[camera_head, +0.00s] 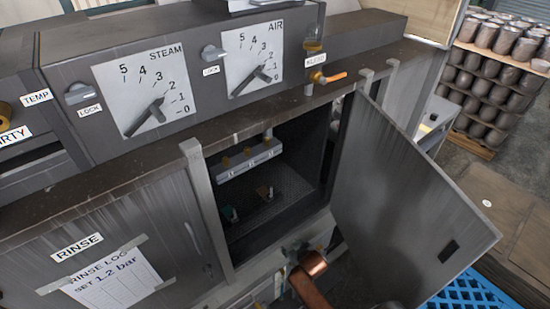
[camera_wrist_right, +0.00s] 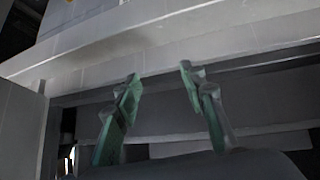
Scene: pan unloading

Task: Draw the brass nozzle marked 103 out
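My right gripper (camera_head: 297,249) is low at the front of the cabinet opening, apart from the nozzles. In the right wrist view its two green fingers (camera_wrist_right: 160,76) are spread with nothing between them, close under a pale grey ledge (camera_wrist_right: 160,55). No nozzle shows in that view. My left gripper is not in view.
The cabinet door (camera_head: 410,190) stands open on the right. Steam (camera_head: 143,97) and air (camera_head: 253,61) dials are above. A valve with an orange handle (camera_head: 328,77) is at the top right.

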